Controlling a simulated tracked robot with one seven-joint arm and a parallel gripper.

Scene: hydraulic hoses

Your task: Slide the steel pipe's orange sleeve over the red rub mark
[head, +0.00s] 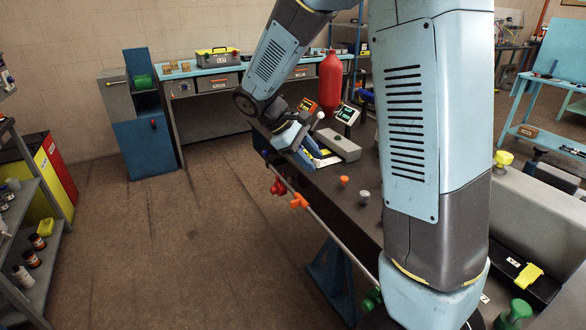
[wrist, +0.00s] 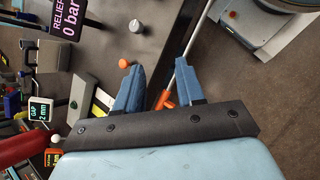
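The steel pipe (head: 327,229) runs along the near edge of the dark bench in the head view. Its orange sleeve (head: 299,201) sits near the pipe's far end, with a red part (head: 278,187) just beyond it; I cannot tell whether a rub mark shows there. My gripper (head: 316,158) is over the bench, up and right of the sleeve. In the wrist view my gripper (wrist: 159,66) is open, with blue fingers apart. The pipe (wrist: 192,48) and orange sleeve (wrist: 166,100) appear between the fingers, apparently beyond them, not gripped. The pipe's far end is hidden by my gripper in this view.
On the bench are an orange piece (head: 344,180), a small grey piece (head: 363,196), a grey block (head: 338,144) and small displays (head: 347,114). A red cylinder (head: 330,85) stands behind. A green part (head: 372,299) is at the pipe's near end. Floor left of the bench is clear.

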